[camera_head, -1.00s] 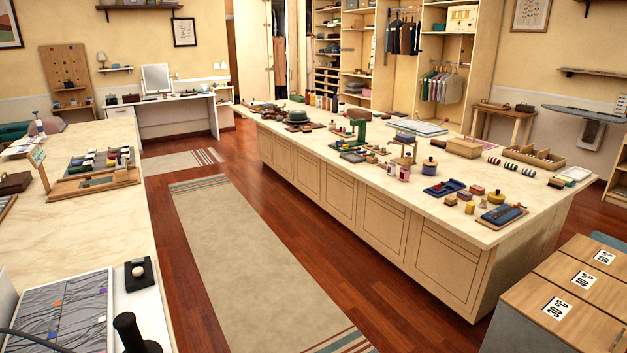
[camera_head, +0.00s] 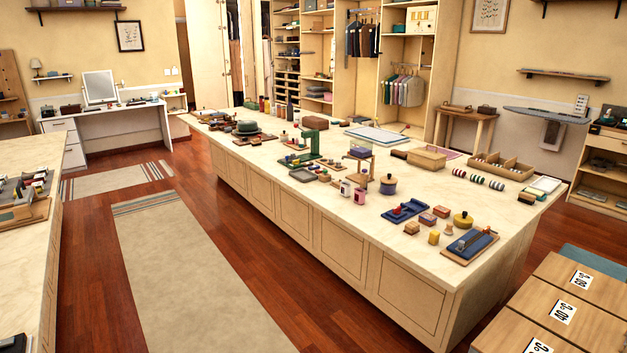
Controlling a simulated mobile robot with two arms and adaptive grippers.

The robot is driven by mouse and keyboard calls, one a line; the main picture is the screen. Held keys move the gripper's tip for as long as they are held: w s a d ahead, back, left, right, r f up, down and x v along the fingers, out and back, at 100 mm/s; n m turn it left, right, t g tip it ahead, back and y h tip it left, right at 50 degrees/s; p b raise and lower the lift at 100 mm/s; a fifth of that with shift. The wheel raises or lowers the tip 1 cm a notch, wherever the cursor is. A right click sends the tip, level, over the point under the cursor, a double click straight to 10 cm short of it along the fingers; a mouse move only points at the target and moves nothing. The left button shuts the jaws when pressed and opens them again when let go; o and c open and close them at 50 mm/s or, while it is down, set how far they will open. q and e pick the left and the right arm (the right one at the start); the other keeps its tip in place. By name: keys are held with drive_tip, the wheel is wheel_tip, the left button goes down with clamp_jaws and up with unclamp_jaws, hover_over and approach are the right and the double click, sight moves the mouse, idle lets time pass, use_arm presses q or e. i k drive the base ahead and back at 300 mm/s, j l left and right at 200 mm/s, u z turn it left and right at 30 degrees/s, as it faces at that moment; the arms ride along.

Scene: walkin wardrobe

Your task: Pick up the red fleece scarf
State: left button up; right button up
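I cannot make out a red fleece scarf anywhere in this view. Small folded or boxed items, including a reddish-brown block (camera_head: 427,219), lie on the long island counter (camera_head: 330,215), but none is clearly a scarf. Dark garments (camera_head: 363,37) and pale, green and pink garments (camera_head: 403,89) hang in the open wardrobe at the back. Neither of my grippers is in view.
Wooden bins (camera_head: 580,290) with temperature labels stand at the lower right. A left counter (camera_head: 62,215) runs along the left edge. Between it and the island lie a beige runner rug (camera_head: 190,270) and open wood floor. A white desk (camera_head: 110,135) stands at the back left.

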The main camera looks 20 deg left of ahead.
sight(29, 182)
drive_tip(key=i+u, duration=0.9)
drive_tip(key=i+j+u, duration=0.15)
drive_tip(key=i+u, duration=0.25)
drive_tip(key=i, duration=0.25)
drive_tip(key=i+u, duration=0.4)
drive_tip(key=i, duration=0.25)
